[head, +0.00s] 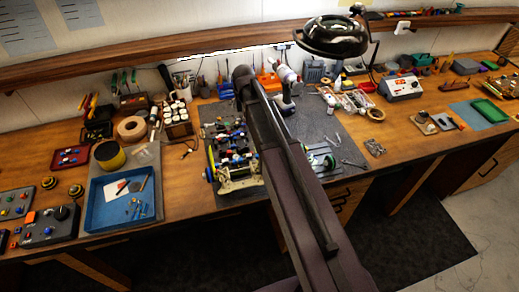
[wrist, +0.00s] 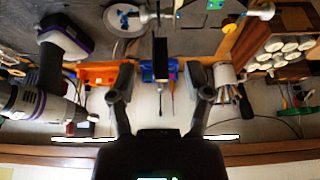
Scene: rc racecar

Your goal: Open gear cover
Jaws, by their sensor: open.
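The RC racecar (head: 230,160) stands on the grey mat (head: 222,112) at the middle of the bench, left of my arm. It has exposed coloured parts and green and blue wheels. I cannot pick out the gear cover; my arm hides part of the car's right side. In the wrist view, only part of what looks like the car shows at the top edge (wrist: 205,12). My gripper (wrist: 163,88) is open, its two fingers spread wide with nothing visibly held between them. In the head view my arm hides the gripper.
A blue tray (head: 97,222) with small parts lies to the left. A wooden rack of white bottles (head: 177,125) and an orange bin (wrist: 98,74) stand at the back. A lamp (head: 335,36) overhangs the bench.

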